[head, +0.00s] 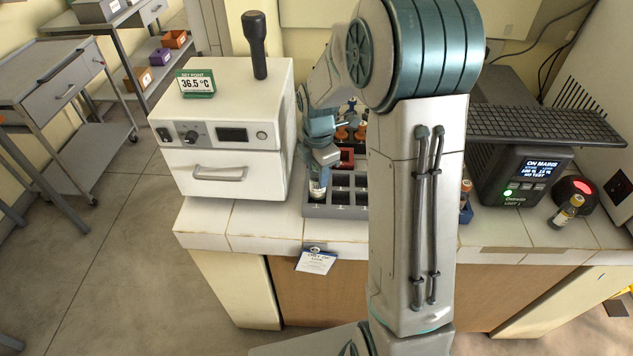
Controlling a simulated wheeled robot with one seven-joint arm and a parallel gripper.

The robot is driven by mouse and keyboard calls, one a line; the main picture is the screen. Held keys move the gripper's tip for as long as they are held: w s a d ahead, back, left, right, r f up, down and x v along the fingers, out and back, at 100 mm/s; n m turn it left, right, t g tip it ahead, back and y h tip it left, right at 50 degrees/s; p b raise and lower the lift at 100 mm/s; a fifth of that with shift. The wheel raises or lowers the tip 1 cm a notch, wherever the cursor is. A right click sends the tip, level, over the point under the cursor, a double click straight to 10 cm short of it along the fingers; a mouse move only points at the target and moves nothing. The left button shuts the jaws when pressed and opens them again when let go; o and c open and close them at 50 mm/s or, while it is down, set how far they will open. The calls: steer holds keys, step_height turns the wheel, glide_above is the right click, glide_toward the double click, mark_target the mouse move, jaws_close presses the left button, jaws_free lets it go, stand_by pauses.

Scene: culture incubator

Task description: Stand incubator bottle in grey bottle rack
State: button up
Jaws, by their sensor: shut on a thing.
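The incubator bottle (317,190) is a small bottle with a pale label, and its upper part is hidden by my gripper. My gripper (318,170) points down and is shut on it. The bottle is at the front left corner of the grey bottle rack (335,212). I cannot tell whether its base is inside a compartment or just above one. The rack's front compartments to its right look empty. My arm hides the rack's right side.
The white incubator (238,172) stands close on the left, its door shut. Orange-capped bottles (342,133) and a red container (346,157) are behind. Another bottle (566,212) is at right by a red-lit device (577,188) and a power unit (515,178). A tag (316,261) hangs at the counter's front edge.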

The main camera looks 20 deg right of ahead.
mark_target(317, 185)
steer(key=shift+s+a+f, duration=0.1)
steer(key=shift+a+f, duration=0.1)
steer(key=shift+f+p, duration=0.4)
steer(key=shift+f, duration=1.55)
steer(key=shift+f, duration=0.15)
steer(key=o, duration=1)
